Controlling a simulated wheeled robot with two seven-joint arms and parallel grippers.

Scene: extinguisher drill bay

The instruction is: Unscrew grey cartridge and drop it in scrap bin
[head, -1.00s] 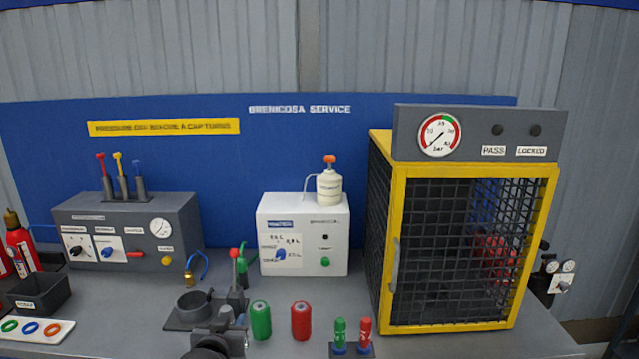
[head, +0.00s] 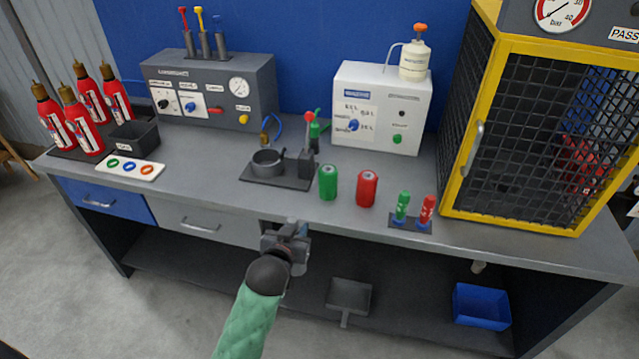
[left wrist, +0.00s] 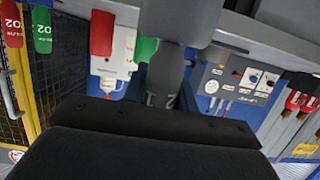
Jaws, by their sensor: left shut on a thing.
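My left gripper (head: 287,240) is at the bench's front edge, shut on a grey thing that looks like the grey cartridge. In the left wrist view its grey cylinder (left wrist: 178,20) narrows toward the jaws; part is hidden. The scrap bin seems to be the dark open box (head: 135,136) at the left of the bench; its small label is hard to read. It stands well to the left of and beyond the gripper. The round dark holder (head: 267,162) on its base plate is behind the gripper, apart from it. My right gripper is not in view.
Green (head: 328,182) and red (head: 367,188) cylinders stand behind and right of the gripper. A white tray of coloured rings (head: 131,168) lies before the dark box, with red extinguishers (head: 78,118) beside it. A yellow-framed cage (head: 485,130) stands right.

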